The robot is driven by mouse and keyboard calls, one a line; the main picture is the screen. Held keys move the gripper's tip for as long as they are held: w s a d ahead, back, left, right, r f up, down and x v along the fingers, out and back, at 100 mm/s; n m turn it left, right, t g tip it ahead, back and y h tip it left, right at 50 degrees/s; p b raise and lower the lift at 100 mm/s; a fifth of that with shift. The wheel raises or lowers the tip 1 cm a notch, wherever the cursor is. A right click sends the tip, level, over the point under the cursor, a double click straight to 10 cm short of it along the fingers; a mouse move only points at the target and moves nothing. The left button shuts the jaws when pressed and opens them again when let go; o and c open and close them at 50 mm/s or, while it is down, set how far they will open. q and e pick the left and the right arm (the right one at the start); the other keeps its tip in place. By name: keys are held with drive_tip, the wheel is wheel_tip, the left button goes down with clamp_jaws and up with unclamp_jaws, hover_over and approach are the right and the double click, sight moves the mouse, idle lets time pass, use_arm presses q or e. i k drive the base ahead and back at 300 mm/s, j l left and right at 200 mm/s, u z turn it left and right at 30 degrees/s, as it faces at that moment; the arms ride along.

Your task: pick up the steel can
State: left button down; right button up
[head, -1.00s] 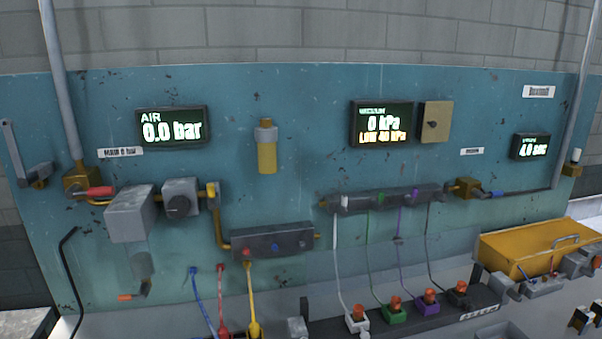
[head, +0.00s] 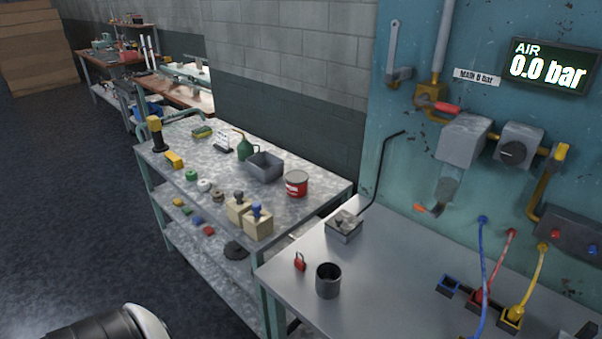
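A dark grey, open-topped metal can (head: 328,283), which looks like the steel can, stands upright near the left front part of the grey bench (head: 385,262). Nothing is touching it. A red tin with a pale label (head: 296,185) stands on the neighbouring metal table. Neither of my grippers shows in the head view. A rounded black and white part at the bottom left looks like part of my own arm.
A small red padlock (head: 300,262) lies just left of the can. A metal box (head: 343,226) sits behind it. Coloured hoses run to blocks (head: 480,300) on the right. The metal table (head: 170,190) holds wooden blocks and a grey bin (head: 264,167).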

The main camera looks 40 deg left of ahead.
sight(329, 273)
drive_tip(key=k+j+u, duration=0.1)
drive_tip(key=u, duration=0.9)
drive_tip(key=k, duration=0.45)
